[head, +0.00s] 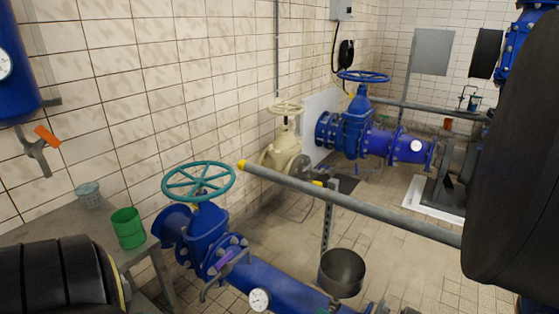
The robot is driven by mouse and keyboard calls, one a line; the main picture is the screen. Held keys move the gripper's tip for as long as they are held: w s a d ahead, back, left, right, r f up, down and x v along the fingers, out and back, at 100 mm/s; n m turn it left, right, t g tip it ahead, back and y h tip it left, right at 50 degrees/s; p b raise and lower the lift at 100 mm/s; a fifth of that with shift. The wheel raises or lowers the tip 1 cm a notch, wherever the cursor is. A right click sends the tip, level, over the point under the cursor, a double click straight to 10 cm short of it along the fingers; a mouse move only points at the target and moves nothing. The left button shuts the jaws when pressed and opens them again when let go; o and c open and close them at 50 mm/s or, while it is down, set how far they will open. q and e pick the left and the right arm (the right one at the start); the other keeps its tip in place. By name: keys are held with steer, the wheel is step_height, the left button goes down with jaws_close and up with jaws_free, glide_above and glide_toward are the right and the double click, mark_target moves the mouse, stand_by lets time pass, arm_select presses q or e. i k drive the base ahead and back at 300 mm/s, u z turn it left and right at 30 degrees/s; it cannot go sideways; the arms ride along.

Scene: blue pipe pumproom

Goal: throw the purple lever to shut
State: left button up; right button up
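The purple lever (227,261) is small and sits on the near blue pipe (290,292), just below the blue valve body that carries the teal handwheel (198,182). It slants up to the right, close to a bolted flange. A grey bent bar shows just below it. I cannot tell from this view whether the lever stands at open or shut. Neither of my grippers shows in the head view. Dark arm parts of mine fill the lower left corner and the right edge.
A grey table (60,228) at the left holds a green bucket (128,228) and a small pale basket (88,194). A grey rail with a yellow end (350,204) crosses the middle. A dark pot (341,272) stands right of the pipe. Open tiled floor lies beyond.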

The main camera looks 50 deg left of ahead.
mark_target(222, 262)
steer(key=u, duration=1.25)
steer(key=k, duration=0.4)
steer(key=u, duration=0.7)
steer(key=i, duration=0.5)
